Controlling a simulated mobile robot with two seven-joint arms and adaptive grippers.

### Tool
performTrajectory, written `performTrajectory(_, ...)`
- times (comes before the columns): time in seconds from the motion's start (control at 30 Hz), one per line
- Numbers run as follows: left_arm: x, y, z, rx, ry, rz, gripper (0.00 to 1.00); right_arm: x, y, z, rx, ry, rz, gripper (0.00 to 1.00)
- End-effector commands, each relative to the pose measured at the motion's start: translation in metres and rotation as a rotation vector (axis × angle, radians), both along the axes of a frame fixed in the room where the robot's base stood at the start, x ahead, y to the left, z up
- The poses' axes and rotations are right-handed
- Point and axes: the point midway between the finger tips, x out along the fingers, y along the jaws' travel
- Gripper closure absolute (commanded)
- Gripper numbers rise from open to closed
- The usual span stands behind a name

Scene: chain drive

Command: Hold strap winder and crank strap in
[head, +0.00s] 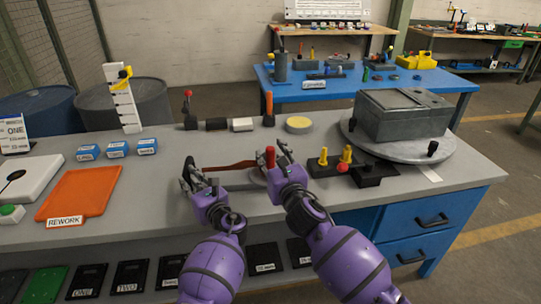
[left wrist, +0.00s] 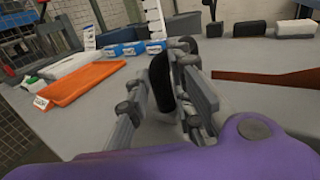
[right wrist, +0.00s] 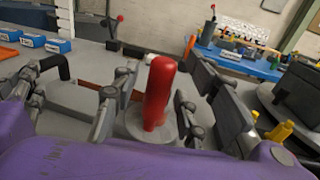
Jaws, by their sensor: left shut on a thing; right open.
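The strap winder's red crank knob (head: 270,157) stands upright on the bench. In the right wrist view the red knob (right wrist: 158,95) rises from a round grey hub (right wrist: 140,128) between the fingers of my right gripper (right wrist: 150,110). My right gripper (head: 280,160) is open around it; contact cannot be told. My left gripper (head: 195,180) is shut on a black handle (left wrist: 162,82), to the left of the knob. A dark red strap (head: 232,166) runs between the two grippers and also shows in the left wrist view (left wrist: 270,78). The winder's body is mostly hidden by my grippers.
An orange rework mat (head: 80,194) and blue labelled boxes (head: 117,149) lie on the left. A black block with yellow pegs (head: 335,162) stands close to the right of my right gripper. A grey box (head: 402,115) sits on a round turntable (head: 365,145).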

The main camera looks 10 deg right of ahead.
Motion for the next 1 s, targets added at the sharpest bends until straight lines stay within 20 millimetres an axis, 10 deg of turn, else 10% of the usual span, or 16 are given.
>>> performTrajectory(0.37, -0.0034, 0.002, -0.012, -0.005, 0.018, 0.003, 1.0, 0.0054, 0.0008, -0.0015, 0.001, 0.001, 0.001, 0.61)
performTrajectory(0.67, -0.0035, 0.0019, -0.0121, -0.005, 0.018, 0.003, 1.0, 0.0051, 0.0008, -0.0015, 0.001, 0.001, 0.0, 1.0)
performTrajectory(1.0, -0.0034, 0.0018, -0.0121, -0.005, 0.018, 0.003, 1.0, 0.0052, 0.0015, -0.0017, 0.002, 0.001, -0.005, 1.0)
